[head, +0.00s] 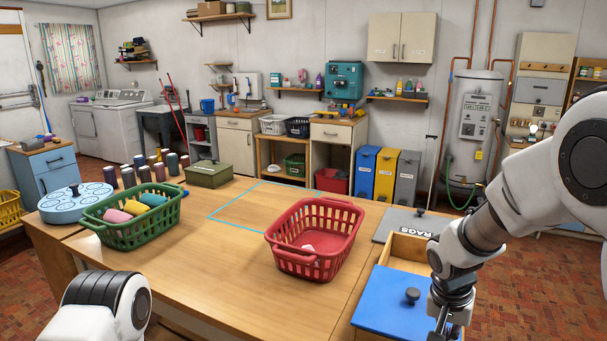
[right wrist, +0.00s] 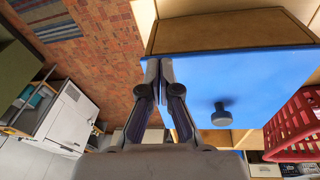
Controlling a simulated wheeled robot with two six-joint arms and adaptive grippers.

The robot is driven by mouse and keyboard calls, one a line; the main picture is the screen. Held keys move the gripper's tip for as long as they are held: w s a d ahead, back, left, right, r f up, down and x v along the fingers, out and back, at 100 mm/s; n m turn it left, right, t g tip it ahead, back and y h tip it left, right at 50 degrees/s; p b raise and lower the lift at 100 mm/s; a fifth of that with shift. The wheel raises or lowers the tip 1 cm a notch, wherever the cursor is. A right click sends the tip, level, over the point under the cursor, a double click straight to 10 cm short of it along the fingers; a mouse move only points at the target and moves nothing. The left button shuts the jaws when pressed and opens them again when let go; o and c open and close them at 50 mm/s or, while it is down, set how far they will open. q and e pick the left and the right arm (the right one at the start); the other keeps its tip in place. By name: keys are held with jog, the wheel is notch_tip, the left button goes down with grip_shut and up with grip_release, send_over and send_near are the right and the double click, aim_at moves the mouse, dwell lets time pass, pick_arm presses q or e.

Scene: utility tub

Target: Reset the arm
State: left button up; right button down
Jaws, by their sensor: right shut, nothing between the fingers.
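My right arm comes in from the right in the head view, and my right gripper (head: 445,325) points down at the lower right, by the right edge of a blue panel with a dark knob (head: 385,305). In the right wrist view my right gripper (right wrist: 152,68) has its fingers together with nothing between them. The fingers overlap the left part of the blue panel (right wrist: 250,75); whether they touch it I cannot tell. Part of my left arm shows at the bottom left of the head view, but its gripper is out of the picture.
A red basket (head: 330,222) with something small and pale inside stands on the wooden table (head: 220,255). A green basket (head: 105,225) holds coloured rolls. A grey lid marked RAGS (head: 395,224) lies behind an open wooden compartment (head: 405,248). The blue-outlined area (head: 255,205) is mostly clear.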

jog(key=s+f+g+y, duration=0.1)
jog(key=s+f+g, duration=0.4)
jog(key=s+f, duration=1.25)
jog(key=s+a+f+n+y, duration=0.1)
jog(key=s+a+f+n, duration=0.15)
jog(key=s+f, duration=1.15)
jog(key=w+r+n+t, duration=0.1)
jog(key=n+t, duration=0.1)
jog(key=w+d+r+n+t, duration=0.1)
jog(key=w+t, duration=0.1)
jog(key=shift+w+r+n, duration=0.15)
jog(key=shift+r+n, duration=0.1)
jog(key=shift+n, duration=0.1)
